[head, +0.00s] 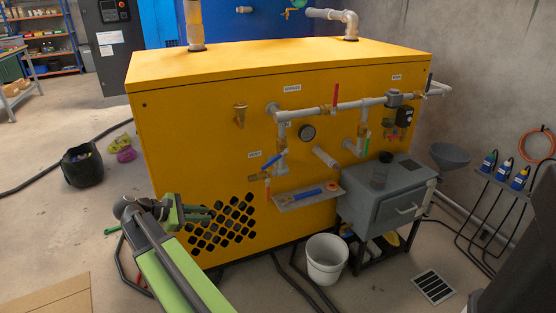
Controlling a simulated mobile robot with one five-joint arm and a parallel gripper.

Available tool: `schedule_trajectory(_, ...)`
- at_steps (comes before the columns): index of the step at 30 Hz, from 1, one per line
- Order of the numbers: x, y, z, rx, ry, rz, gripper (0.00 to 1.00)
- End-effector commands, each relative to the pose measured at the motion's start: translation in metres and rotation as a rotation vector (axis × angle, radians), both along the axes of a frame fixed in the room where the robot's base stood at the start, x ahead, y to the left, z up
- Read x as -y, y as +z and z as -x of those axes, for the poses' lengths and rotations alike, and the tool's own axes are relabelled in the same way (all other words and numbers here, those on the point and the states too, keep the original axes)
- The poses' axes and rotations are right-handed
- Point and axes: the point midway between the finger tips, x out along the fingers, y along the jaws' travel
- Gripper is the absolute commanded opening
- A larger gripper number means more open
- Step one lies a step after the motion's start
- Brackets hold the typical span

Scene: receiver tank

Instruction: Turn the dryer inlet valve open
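The yellow dryer cabinet (200,130) carries grey pipework with several lever valves on its front. A blue-lever valve (272,162) sits at the lower left of the pipework, beside a small white label (254,154); its lever slants up to the right. A red-lever valve (336,94) on the upper pipe has its lever upright. A green-lever valve (367,142) is on the right branch. The labels are too small to read, so I cannot tell surely which valve is the dryer inlet. My gripper (200,213) is left of these valves, before the vent holes, apart from them and apparently empty.
A small shelf (290,203) with a blue tool juts out below the blue-lever valve. A grey box (385,200) on a stand is at right, with a white bucket (325,262) on the floor before it. Black hoses cross the floor. A dark bag (82,166) stands at left.

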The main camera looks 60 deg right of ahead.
Motion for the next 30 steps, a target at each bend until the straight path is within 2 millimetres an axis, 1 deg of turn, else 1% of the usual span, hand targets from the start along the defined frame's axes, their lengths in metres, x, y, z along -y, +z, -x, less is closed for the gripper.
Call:
schedule_trajectory(1, 0.038, 0.029, 0.006, -0.145, -0.001, 0.070, 0.16)
schedule_trajectory(3, 0.073, 0.066, 0.021, -0.342, -0.012, 0.145, 0.16)
schedule_trajectory(6, 0.100, 0.104, 0.035, -0.540, -0.043, 0.199, 0.16)
schedule_trajectory(9, 0.109, 0.121, 0.042, -0.636, -0.063, 0.219, 0.16)
schedule_trajectory(11, 0.111, 0.125, 0.043, -0.654, -0.068, 0.224, 0.16)
schedule_trajectory(14, 0.112, 0.125, 0.045, -0.656, -0.068, 0.224, 0.16)
schedule_trajectory(17, 0.121, 0.125, 0.053, -0.654, -0.070, 0.223, 0.16)
schedule_trajectory(20, 0.137, 0.125, 0.065, -0.654, -0.071, 0.222, 0.16)
schedule_trajectory(30, 0.207, 0.124, 0.116, -0.653, -0.071, 0.222, 0.16)
